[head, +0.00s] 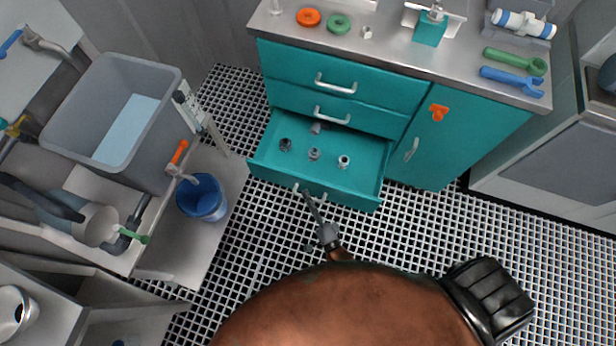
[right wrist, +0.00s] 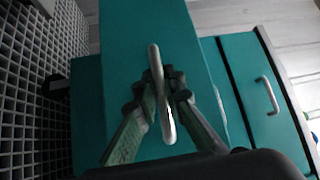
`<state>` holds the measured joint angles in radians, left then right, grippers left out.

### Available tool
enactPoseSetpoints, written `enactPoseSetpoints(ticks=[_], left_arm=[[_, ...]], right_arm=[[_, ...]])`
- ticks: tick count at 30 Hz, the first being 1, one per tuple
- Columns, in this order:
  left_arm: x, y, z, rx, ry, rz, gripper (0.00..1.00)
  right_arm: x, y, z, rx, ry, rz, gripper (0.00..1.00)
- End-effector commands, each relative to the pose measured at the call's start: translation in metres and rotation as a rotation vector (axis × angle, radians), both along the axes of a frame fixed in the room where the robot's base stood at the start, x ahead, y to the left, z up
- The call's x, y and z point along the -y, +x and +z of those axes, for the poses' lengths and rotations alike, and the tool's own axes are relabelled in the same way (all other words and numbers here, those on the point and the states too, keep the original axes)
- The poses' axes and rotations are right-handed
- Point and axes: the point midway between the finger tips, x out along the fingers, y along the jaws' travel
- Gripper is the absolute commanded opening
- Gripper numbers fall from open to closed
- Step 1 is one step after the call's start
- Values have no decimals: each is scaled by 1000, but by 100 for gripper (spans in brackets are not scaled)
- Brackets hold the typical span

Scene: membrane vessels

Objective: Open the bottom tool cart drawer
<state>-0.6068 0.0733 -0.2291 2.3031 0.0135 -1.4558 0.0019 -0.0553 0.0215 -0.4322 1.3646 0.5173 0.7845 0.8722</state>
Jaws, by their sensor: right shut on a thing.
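The teal tool cart (head: 340,95) stands at the top middle of the head view. Its bottom drawer (head: 364,170) is pulled well out, and several small fittings stand inside. My right gripper (head: 311,197) is at the drawer's front handle. In the right wrist view, the gripper's two fingers (right wrist: 165,95) close around the white bar handle (right wrist: 160,70) in front of the teal drawer front (right wrist: 120,50). The two upper drawers (head: 345,85) are shut. My left gripper does not show.
The cart top holds an orange ring (head: 308,17), a green ring (head: 339,24) and wrenches (head: 512,81). A blue bucket (head: 202,198) stands left of the drawer, below a grey basin (head: 112,110). The grid floor (head: 400,235) in front of the drawer is clear.

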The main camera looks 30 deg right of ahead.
Motion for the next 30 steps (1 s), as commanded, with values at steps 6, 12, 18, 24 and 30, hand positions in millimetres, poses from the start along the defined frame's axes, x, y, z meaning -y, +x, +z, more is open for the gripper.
enactPoseSetpoints(ticks=[6,12,18,24,30], left_arm=[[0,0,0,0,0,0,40],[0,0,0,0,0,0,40],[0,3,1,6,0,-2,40],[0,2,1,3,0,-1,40],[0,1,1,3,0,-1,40]], right_arm=[[1,-1,-1,-2,-1,0,21],[1,0,-1,-1,0,0,27],[0,0,2,0,0,0,27],[1,-1,23,1,2,-3,27],[3,0,63,12,0,-6,39]])
